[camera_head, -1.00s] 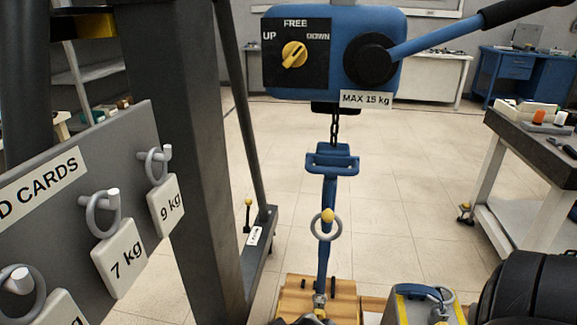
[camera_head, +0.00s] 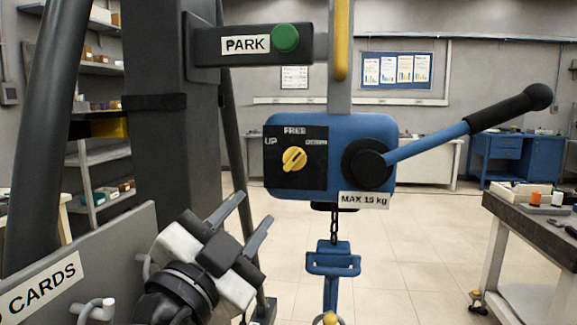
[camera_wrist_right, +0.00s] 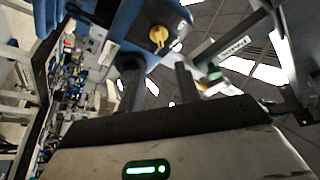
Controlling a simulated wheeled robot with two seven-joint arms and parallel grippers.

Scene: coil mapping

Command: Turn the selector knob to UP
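The yellow selector knob (camera_head: 294,159) sits on a black plate (camera_head: 312,180) on the blue hoist box (camera_head: 345,128). The plate reads UP at left, FREE at top and DOWN at right. The knob's ridge slants from lower left to upper right; I cannot tell exactly which label it marks. My right gripper (camera_head: 255,208) is open and empty, below and left of the knob, fingers pointing up and right, apart from it. In the right wrist view the knob (camera_wrist_right: 158,37) shows beyond and between the open fingers (camera_wrist_right: 158,72). My left gripper is not in view.
A lever (camera_head: 455,128) extends right from the box. A green PARK button (camera_head: 286,38) is above. A chain and blue hook piece (camera_head: 333,262) hang below. The cards board (camera_head: 60,275) and dark post (camera_head: 155,130) are at left; a workbench (camera_head: 545,225) is at right.

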